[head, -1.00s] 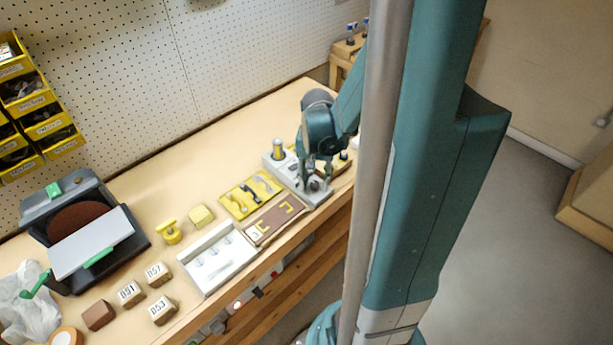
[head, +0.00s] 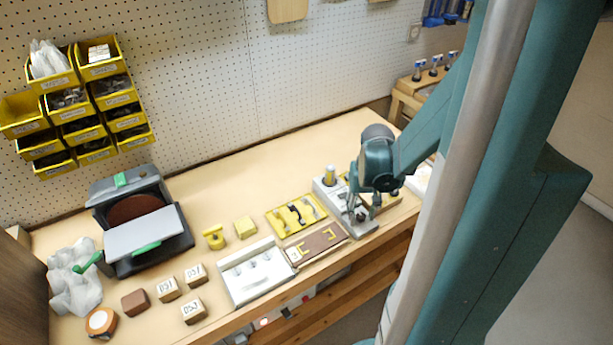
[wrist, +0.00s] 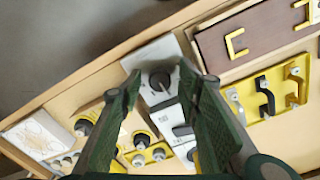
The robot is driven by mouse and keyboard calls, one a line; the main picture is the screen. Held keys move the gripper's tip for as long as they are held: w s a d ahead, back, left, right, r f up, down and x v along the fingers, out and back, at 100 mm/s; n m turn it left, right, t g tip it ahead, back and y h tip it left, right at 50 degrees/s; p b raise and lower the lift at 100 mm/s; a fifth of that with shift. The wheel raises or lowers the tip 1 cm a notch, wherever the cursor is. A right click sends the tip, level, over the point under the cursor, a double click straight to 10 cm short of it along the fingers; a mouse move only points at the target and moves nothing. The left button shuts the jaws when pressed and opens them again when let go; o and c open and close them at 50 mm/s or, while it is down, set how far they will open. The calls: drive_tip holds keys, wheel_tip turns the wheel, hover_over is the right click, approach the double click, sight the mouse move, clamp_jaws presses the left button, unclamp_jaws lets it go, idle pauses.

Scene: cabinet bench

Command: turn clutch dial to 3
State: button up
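The dial (wrist: 159,83) is a dark round knob on a pale grey panel (wrist: 150,55). Its scale marks are too small to read. In the head view the panel (head: 331,194) stands near the bench's front edge, with a yellow-banded cylinder (head: 329,175) at its back. My gripper (head: 362,210) is over the panel's front end, pointing down. In the wrist view my gripper (wrist: 160,70) has its two fingers apart, one on each side of the dial. Nothing is held between them. I cannot tell whether either finger touches the dial.
A white tray (head: 245,285), lettered blocks (head: 168,289) and a grey sander-like machine (head: 150,240) are farther left.

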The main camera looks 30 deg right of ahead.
sight(359, 216)
drive_tip(key=n+p, duration=0.1)
drive_tip(key=n, duration=0.5)
drive_tip(key=shift+n, duration=0.3)
drive_tip(key=n+p, duration=0.2)
drive_tip(key=n, duration=0.4)
wheel_tip(359, 216, up, 3)
drive_tip(key=shift+f+p, duration=0.15)
drive_tip(key=shift+p, duration=0.3)
drive_tip(key=r, duration=0.4)
drive_tip(key=r+p, duration=0.1)
drive_tip(key=r, duration=0.1)
drive_tip(key=shift+w+a, duration=0.15)
drive_tip(key=shift+a, duration=0.2)
drive_tip(key=w+a+r+m+t, duration=0.1)
drive_tip(key=a+r+m+t, duration=0.1)
drive_tip(key=a+r, duration=0.5)
drive_tip(key=w+a+r+m+t+h, duration=0.1)
drive_tip(key=a+r+m+t, duration=0.1)
drive_tip(key=a+r, duration=0.6)
drive_tip(key=shift+w+a+m+t, duration=0.3)
drive_tip(key=shift+a+t, duration=0.1)
drive_tip(key=shift+a, duration=1.4)
drive_tip(key=shift+a+r, duration=0.1)
drive_tip(key=shift+a, duration=0.05)
